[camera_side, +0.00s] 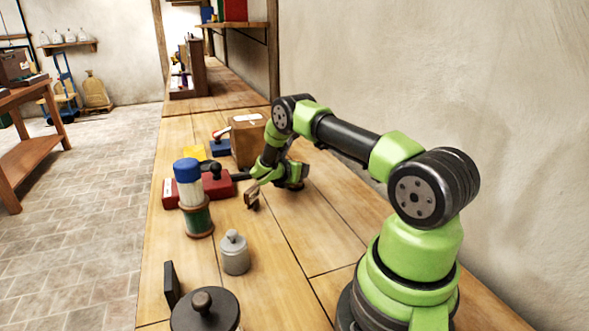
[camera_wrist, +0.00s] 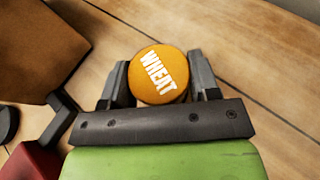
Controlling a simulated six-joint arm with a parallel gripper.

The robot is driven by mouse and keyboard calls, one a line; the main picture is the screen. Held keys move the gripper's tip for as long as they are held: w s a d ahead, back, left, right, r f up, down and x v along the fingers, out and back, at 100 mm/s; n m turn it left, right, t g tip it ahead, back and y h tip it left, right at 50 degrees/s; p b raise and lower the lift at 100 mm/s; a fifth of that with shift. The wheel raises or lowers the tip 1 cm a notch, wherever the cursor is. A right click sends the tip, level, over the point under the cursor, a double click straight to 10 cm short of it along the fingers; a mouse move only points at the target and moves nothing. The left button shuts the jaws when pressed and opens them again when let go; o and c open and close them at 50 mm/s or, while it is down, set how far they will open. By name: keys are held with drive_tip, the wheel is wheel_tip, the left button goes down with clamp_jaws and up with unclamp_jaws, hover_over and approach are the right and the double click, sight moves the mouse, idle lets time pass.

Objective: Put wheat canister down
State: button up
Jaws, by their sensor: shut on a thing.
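The wheat canister shows in the wrist view as a round orange lid (camera_wrist: 158,74) marked "WHEAT". My gripper (camera_wrist: 161,82) has one dark finger on each side of it and is shut on it. In the side view, my gripper (camera_side: 252,198) is low over the wooden bench, right of the red box. The canister is hard to make out there. Its base is hidden in the wrist view, so I cannot tell whether it touches the bench.
A brown box (camera_side: 247,140) stands behind my gripper. Bench right of my gripper is clear.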

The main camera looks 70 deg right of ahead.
drive_tip(key=o, duration=1.1)
drive_tip(key=shift+f, duration=0.1)
